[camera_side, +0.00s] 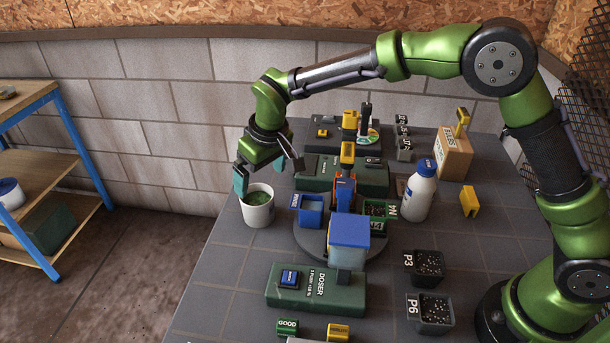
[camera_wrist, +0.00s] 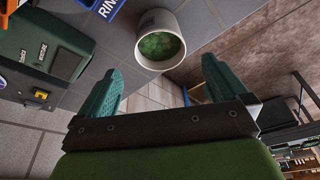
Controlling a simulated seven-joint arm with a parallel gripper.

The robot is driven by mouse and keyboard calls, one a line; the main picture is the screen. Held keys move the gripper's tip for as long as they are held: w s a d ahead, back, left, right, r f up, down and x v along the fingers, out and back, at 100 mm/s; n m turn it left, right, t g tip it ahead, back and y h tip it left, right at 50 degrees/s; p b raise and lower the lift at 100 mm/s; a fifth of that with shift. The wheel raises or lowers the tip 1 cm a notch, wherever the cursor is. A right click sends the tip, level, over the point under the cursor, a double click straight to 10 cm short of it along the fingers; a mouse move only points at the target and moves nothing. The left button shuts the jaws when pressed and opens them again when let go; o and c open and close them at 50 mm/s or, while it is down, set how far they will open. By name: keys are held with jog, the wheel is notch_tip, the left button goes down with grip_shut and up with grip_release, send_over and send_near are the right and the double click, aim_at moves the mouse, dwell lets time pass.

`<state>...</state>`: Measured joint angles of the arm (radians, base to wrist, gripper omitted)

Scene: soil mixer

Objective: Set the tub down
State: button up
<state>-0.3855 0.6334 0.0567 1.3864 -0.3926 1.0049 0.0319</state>
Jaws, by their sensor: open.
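A white tub (camera_side: 257,212) with green stuff inside stands upright on the grey tiled table near its left edge. The tub also shows in the wrist view (camera_wrist: 146,24), ahead of my fingertips at the top centre. My gripper (camera_side: 260,174) is open and empty, with teal fingers spread apart. It is just behind and above the tub in the side view. In the wrist view my gripper (camera_wrist: 161,66) shows a gap between the fingertips and the tub, so the tub appears free of them.
A blue RINSE container (camera_side: 311,211) and a turntable holding a blue-topped box (camera_side: 349,232) are right of the tub. A green DOSER unit (camera_side: 315,289) is in front. A white bottle (camera_side: 419,190) and pots P3 (camera_side: 424,267) and P6 (camera_side: 430,313) stand farther right. The table's left edge is close.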

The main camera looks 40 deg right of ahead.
jog(key=s+d+r+m+t, duration=0.1)
jog(key=s+d+r+m, duration=0.2)
jog(key=s+d+r, duration=0.9)
jog(key=s+d+m+t+y, duration=0.1)
jog(key=s+d+m+t, duration=0.2)
jog(key=s, duration=1.2)
jog(key=d, duration=0.3)
jog(key=shift+r, duration=0.3)
